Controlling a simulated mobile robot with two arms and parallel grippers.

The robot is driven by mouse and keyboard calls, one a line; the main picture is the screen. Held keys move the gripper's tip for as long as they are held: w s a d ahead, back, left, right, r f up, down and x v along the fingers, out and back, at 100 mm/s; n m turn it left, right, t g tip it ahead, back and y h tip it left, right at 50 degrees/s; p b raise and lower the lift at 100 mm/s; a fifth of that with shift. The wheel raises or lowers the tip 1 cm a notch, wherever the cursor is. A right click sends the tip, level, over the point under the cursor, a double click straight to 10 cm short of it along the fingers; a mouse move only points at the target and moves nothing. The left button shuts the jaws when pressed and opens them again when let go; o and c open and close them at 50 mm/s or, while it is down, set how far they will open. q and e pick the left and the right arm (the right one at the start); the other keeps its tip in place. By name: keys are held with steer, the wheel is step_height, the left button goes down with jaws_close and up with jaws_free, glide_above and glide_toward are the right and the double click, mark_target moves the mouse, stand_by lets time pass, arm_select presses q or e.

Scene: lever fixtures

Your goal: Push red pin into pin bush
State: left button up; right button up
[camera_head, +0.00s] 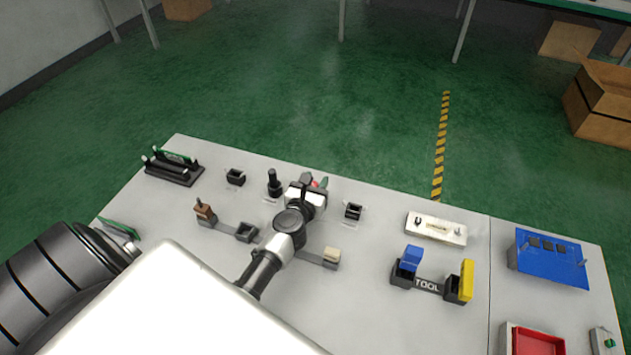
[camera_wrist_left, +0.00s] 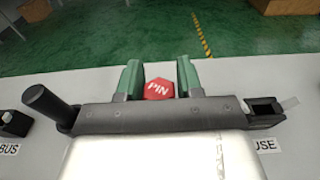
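In the head view my left gripper (camera_head: 315,182) is at the back middle of the table, and only a bit of red shows there. My wrist hides the pin's lower part and whatever it stands in, so I cannot see the pin bush or how deep the pin sits. My right gripper is not in view.
A black upright handle (camera_head: 273,183) stands close left of my gripper. A black box (camera_head: 353,211) is close right, with a partly hidden label ending USE. Another black box (camera_head: 236,177) is farther left. A TOOL holder (camera_head: 428,284) and blue panel (camera_head: 548,259) lie right.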

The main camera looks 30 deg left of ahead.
arm_select(q)
steer(key=o, duration=0.3)
steer(key=shift+o, duration=0.2)
steer(key=v, duration=1)
steer(key=shift+s, duration=0.4)
